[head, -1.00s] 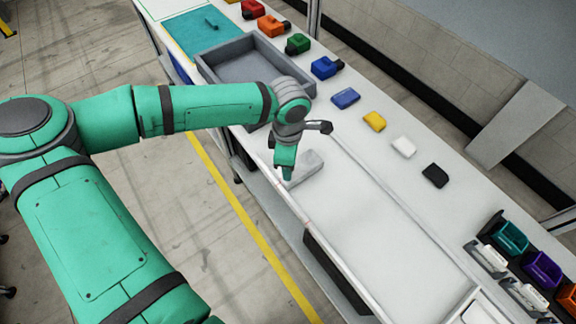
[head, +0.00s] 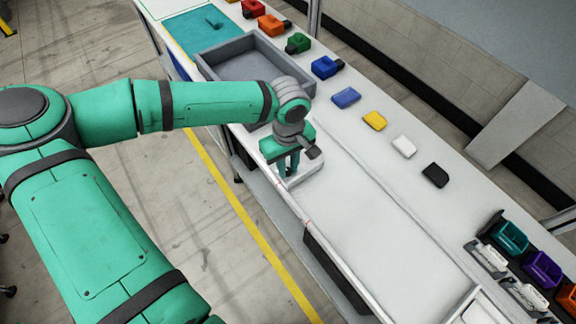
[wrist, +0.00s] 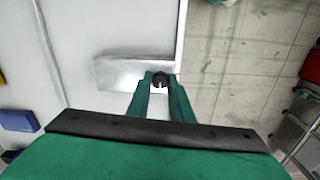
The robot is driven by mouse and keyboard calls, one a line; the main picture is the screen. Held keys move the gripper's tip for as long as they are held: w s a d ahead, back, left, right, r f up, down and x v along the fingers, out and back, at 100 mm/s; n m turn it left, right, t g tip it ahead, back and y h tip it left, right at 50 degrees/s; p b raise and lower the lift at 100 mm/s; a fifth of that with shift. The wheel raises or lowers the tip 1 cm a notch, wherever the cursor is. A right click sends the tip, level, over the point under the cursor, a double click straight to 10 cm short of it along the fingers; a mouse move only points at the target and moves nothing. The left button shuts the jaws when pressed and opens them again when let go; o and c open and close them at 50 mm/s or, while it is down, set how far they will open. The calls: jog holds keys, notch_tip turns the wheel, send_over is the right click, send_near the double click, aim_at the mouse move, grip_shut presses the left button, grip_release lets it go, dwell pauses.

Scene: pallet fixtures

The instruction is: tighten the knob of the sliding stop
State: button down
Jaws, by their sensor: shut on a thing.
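The sliding stop is a pale grey block (wrist: 115,72) near the front edge of the white bench; it also shows in the head view (head: 308,170), partly covered by my gripper. Its knob (wrist: 160,80) is small, dark and round, at the end of the block nearest the bench edge. My gripper (wrist: 160,86) points down over the block, with its green fingers shut on the knob, one on each side. In the head view my gripper (head: 288,172) stands at the block, and the knob is hidden there.
A grey tray (head: 215,73) lies behind the stop. Blue (head: 346,98), yellow (head: 374,121), white (head: 403,146) and black (head: 435,175) blocks line the bench's far side. Coloured bins (head: 511,237) stand at the right. The bench surface right of the stop is clear.

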aim_at(288, 171)
jog(key=shift+m, duration=0.8)
jog(key=c, duration=1.6)
grip_release()
jog(key=shift+r, duration=0.15)
notch_tip(288, 171, up, 11)
jog(key=shift+f, duration=0.2)
